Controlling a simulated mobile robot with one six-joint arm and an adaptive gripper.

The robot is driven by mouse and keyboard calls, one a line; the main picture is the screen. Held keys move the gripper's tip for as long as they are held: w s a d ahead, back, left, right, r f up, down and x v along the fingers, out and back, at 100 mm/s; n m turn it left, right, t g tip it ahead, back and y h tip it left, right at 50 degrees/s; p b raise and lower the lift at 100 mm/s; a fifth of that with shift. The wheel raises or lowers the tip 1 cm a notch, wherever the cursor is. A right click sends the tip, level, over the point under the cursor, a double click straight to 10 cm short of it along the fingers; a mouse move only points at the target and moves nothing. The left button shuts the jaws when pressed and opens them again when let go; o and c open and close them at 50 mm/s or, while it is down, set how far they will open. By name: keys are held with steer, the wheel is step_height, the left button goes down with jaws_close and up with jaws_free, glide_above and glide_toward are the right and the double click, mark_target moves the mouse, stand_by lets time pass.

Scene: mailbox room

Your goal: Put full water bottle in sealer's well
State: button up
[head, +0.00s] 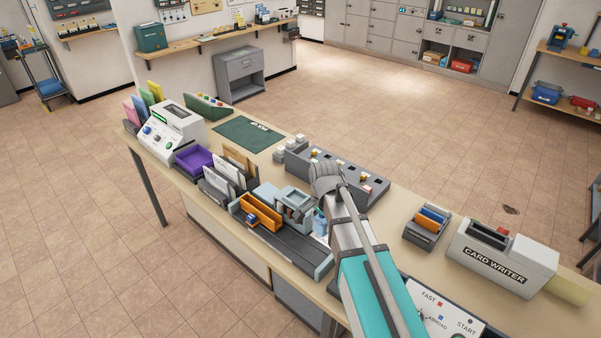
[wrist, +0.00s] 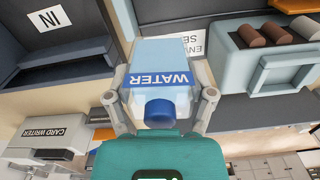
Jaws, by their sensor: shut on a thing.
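The water bottle (wrist: 165,55) is pale blue, with a blue WATER label and a blue cap. In the wrist view it fills the space between the fingers of my gripper (wrist: 160,96), which is shut on it. In the head view a part of the bottle (head: 319,223) shows just left of my arm; the fingers are hidden there. The sealer (head: 292,198) is a pale blue-grey machine with brown rollers, left of the bottle. It also shows in the wrist view (wrist: 283,75), to the right of the bottle and apart from it.
An orange rack (head: 262,212) and dark trays stand left of the sealer. A grey block with slots (head: 333,172) lies behind my arm. The card writer (head: 500,258) and a small card box (head: 427,228) stand right. A green mat (head: 249,133) lies at the back.

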steer(key=shift+w+d, duration=0.1)
steer(key=shift+d, duration=0.05)
steer(key=shift+w, duration=0.15)
steer(key=w+a+r+p, duration=0.2)
steer(key=w+a, duration=0.2)
steer(key=w, duration=0.3)
steer(key=w+a+r+n+p, duration=0.1)
steer(key=w+a+r+p, duration=0.2)
steer(key=w+a, duration=0.2)
steer(key=w, duration=0.2)
steer(key=shift+w, duration=0.3)
steer(key=shift+a+f, duration=0.1)
steer(key=shift+f, duration=0.05)
steer(key=shift+f+b, duration=1.75)
steer(key=shift+b, duration=0.1)
steer(key=shift+f, duration=0.25)
steer(key=shift+f+b, duration=0.6)
steer(key=shift+b, duration=0.3)
